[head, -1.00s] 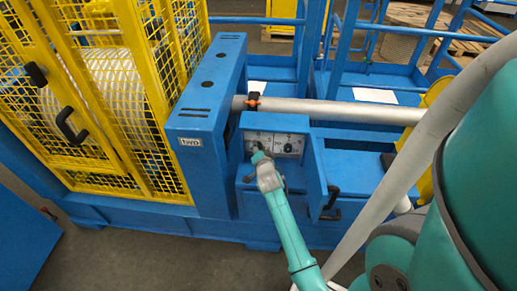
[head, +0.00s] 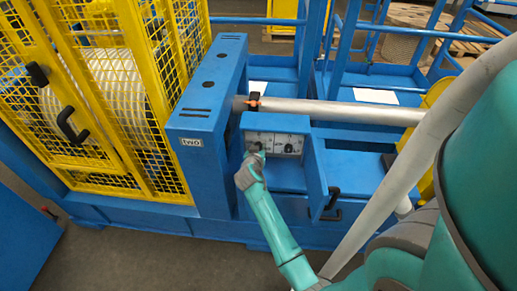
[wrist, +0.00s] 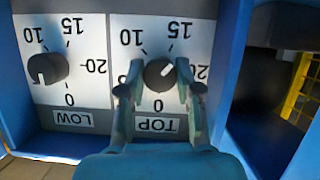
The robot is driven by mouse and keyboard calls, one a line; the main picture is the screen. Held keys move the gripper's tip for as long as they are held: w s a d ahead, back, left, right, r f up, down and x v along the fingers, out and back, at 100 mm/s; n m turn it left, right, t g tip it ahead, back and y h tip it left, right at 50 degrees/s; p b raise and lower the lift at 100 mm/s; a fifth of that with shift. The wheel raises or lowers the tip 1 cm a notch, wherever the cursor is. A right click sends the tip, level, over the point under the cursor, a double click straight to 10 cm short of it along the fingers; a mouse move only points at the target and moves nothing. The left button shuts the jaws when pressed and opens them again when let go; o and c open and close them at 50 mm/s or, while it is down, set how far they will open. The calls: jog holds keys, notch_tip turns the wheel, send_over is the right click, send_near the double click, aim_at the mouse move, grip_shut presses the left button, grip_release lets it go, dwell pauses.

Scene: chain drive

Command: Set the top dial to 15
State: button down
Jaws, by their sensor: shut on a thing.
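The top dial (wrist: 157,74) is a dark round knob on a white scale plate, upside down in the wrist view above the word TOP. Its white mark points to the upper right, between 15 and 20 on the scale. My gripper (wrist: 160,72) has one finger on each side of the knob and is shut on it. The fingers cover part of the scale, including the 5. In the head view, my gripper (head: 250,156) is at the left dial of the panel (head: 272,138), largely hiding it.
The low dial (wrist: 47,68) sits beside the top dial on the same panel. A blue open door (head: 316,178) with a dark handle stands right of the panel. A blue housing marked "two" (head: 202,170) stands to its left, and a grey bar (head: 335,110) runs behind.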

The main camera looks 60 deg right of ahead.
jog(key=shift+f+n+g+h, duration=0.1)
jog(key=shift+n+g+h, duration=0.2)
jog(key=shift+n+g, duration=0.55)
jog(key=shift+n, duration=0.35)
jog(key=c, duration=0.8)
grip_release()
jog(key=shift+w+t, duration=0.1)
jog(key=shift+t, duration=0.15)
jog(key=shift+a, duration=0.1)
jog(key=v, duration=1.2)
